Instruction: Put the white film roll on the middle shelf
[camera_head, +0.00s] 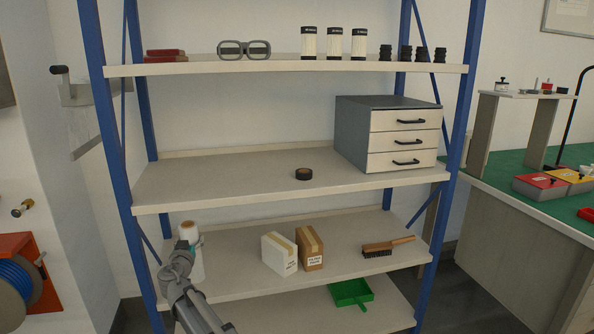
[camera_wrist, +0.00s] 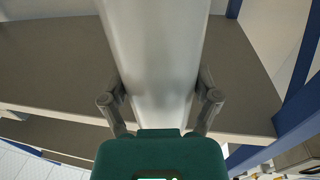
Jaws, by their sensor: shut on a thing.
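The white film roll (camera_head: 196,262) stands upright at the left end of the shelf with the cartons; I cannot tell whether it touches that shelf. My gripper (camera_head: 184,250) is shut on it from the front left. In the wrist view the roll (camera_wrist: 155,50) fills the space between the two fingers of my gripper (camera_wrist: 160,100). The shelf above, a middle one (camera_head: 225,178), holds a dark tape roll (camera_head: 304,174) near its centre and a grey drawer unit (camera_head: 385,135) at its right. Its left half is bare.
Two small cartons (camera_head: 292,252), a brush (camera_head: 386,247) and, lower down, a green dustpan (camera_head: 350,292) lie right of the roll. Blue posts (camera_head: 106,120) bound the rack. The top shelf (camera_head: 220,66) holds goggles and several cylinders. A green workbench stands at right.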

